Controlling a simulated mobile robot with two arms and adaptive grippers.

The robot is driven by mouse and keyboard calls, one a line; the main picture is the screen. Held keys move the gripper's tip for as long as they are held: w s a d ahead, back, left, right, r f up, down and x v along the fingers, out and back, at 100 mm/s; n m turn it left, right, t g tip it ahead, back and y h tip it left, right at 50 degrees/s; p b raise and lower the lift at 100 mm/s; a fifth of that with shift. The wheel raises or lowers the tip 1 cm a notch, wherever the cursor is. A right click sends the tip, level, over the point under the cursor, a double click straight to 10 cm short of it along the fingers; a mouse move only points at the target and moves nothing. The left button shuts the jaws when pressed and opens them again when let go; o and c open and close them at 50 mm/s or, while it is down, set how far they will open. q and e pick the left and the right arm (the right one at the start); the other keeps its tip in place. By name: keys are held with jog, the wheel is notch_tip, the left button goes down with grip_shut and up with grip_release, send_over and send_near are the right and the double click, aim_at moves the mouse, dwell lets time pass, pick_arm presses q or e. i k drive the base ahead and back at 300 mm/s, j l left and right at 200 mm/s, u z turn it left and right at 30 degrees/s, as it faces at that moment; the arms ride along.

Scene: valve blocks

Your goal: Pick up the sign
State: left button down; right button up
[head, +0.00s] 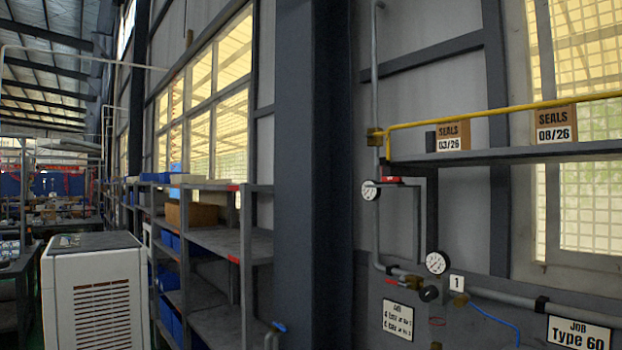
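A white sign (579,334) reading "JOB Type 60" is at the lower right edge of the head view, in front of a grey pipe. A second white sign (398,320) with several lines of small text, mostly unreadable, is against the dark lower wall, left of the pipework. A small white tag (457,283) reading "1" is beside the lower gauge. I cannot tell which sign the task means. Neither of my grippers shows in this view.
A shelf (500,156) at right holds boxes marked "SEALS" (449,136) behind a yellow rail (480,117). Pressure gauges (437,263) and pipes line the wall. A dark column (313,180) stands mid-view. Left are storage racks (233,243) and a white cabinet (97,292).

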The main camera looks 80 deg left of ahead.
aim_at(386, 180)
jog(key=j+u, duration=0.1)
jog(key=u, duration=2.05)
jog(key=i+j+z, duration=0.1)
jog(key=j, duration=0.2)
jog(key=i+j, duration=0.2)
jog(key=j, duration=0.15)
jog(key=i+j+z, duration=0.15)
jog(key=i+j, duration=0.15)
jog(key=j, duration=0.35)
jog(key=i+j+z, duration=0.15)
jog(key=j, duration=0.2)
jog(key=i+j, duration=0.1)
jog(key=j, duration=0.25)
jog(key=i+z, duration=0.05)
